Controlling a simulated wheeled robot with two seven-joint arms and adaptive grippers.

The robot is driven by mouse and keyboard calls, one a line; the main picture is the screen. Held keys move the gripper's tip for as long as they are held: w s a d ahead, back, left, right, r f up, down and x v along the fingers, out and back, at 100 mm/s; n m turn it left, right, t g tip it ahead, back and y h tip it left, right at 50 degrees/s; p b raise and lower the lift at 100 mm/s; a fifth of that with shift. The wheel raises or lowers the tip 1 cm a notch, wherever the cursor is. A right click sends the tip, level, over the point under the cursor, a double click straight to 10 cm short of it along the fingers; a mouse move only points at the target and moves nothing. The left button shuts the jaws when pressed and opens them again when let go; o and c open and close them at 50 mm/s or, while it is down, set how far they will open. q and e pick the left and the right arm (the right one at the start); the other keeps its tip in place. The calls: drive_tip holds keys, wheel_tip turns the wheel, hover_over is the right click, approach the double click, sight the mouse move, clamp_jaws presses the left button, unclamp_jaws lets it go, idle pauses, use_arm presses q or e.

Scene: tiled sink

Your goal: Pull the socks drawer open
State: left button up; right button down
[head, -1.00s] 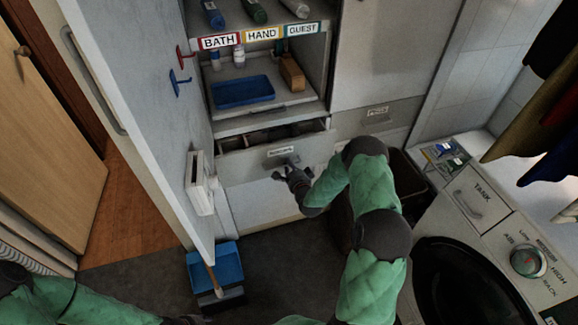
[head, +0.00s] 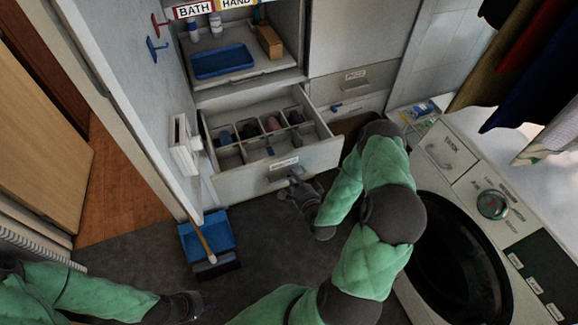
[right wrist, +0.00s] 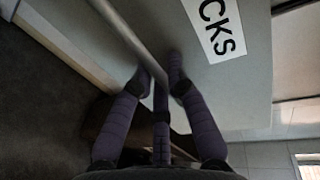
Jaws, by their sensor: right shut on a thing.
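The socks drawer (head: 326,155) stands well open below the shelves in the head view. Inside, dividers form several compartments with dark, rolled items (head: 271,123) in the back row. Its white front carries a label, which reads "CKS" at its visible end in the right wrist view (right wrist: 217,28). My right gripper (head: 293,180) is at the front of the drawer. In the right wrist view its fingers (right wrist: 160,80) are shut on the bar handle (right wrist: 126,35). My left gripper (head: 190,305) is low at the left, away from the drawer; its fingers are too unclear to read.
An open cabinet door (head: 130,90) stands left of the drawer. A blue dustpan (head: 207,235) with a brush is on the floor in front. A washing machine (head: 460,230) stands at the right. A blue tray (head: 223,61) sits on the shelf above. Dark floor lies before the drawer.

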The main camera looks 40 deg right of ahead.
drive_tip(key=shift+v, duration=0.9)
drive_tip(key=shift+f, duration=0.25)
drive_tip(key=c, duration=1.5)
unclamp_jaws()
drive_tip(key=v, duration=1.2)
